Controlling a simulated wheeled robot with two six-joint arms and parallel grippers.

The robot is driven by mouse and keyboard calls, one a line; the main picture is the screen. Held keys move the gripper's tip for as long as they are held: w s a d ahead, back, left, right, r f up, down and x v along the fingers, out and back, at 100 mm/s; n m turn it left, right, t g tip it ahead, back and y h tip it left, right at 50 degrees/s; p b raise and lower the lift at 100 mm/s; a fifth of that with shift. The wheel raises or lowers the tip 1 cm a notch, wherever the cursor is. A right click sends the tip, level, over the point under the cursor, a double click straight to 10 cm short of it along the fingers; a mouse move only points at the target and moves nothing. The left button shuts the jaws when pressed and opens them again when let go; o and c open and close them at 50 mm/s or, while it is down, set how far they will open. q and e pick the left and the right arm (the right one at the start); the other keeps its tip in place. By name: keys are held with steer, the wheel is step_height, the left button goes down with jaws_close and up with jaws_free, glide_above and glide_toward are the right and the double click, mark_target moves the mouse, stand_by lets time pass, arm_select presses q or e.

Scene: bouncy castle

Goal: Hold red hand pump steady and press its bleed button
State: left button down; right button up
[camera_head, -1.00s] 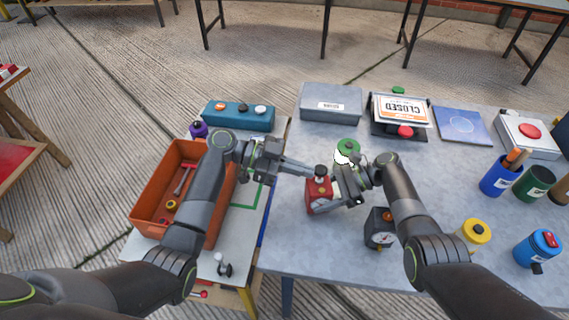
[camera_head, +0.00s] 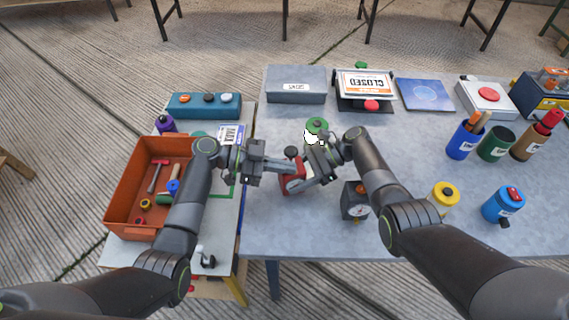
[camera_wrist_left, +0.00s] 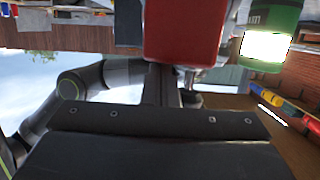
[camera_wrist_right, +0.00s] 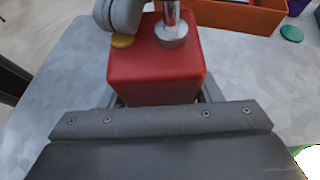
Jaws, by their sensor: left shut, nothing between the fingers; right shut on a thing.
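The red hand pump (camera_head: 291,180), with a dark knob on top, stands at the left part of the grey table. My right gripper (camera_head: 306,176) is shut on its body from the right. In the right wrist view the pump (camera_wrist_right: 155,70) has a metal rod and a yellow button (camera_wrist_right: 122,41) on its top. A rounded grey part, apparently my left fingers, is just above or touching the button; I cannot tell which. My left gripper (camera_head: 291,166) is shut and empty, its tips at the pump's top. The pump's red body (camera_wrist_left: 185,30) fills the top of the left wrist view.
A green can (camera_head: 317,126) stands behind the pump, and a dark gauge box (camera_head: 356,200) in front to its right. An orange crate (camera_head: 128,200) with tools is on the left side table. A grey box (camera_head: 296,84) and a closed sign (camera_head: 364,84) stand at the back.

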arm_select(q)
steer(key=shift+s+a+f, duration=0.1)
steer(key=shift+a+f, duration=0.05)
steer(key=shift+f, duration=0.55)
arm_select(e)
steer(key=shift+a+r, duration=0.1)
arm_select(q)
steer(key=shift+r, duration=0.5)
step_height(320, 180, up, 3)
steer(key=shift+r, duration=0.15)
steer(key=v, duration=1)
steer(key=shift+r, duration=0.35)
arm_select(e)
steer(key=o, duration=0.8)
steer(key=shift+o, duration=0.2)
steer(key=shift+d, duration=0.2)
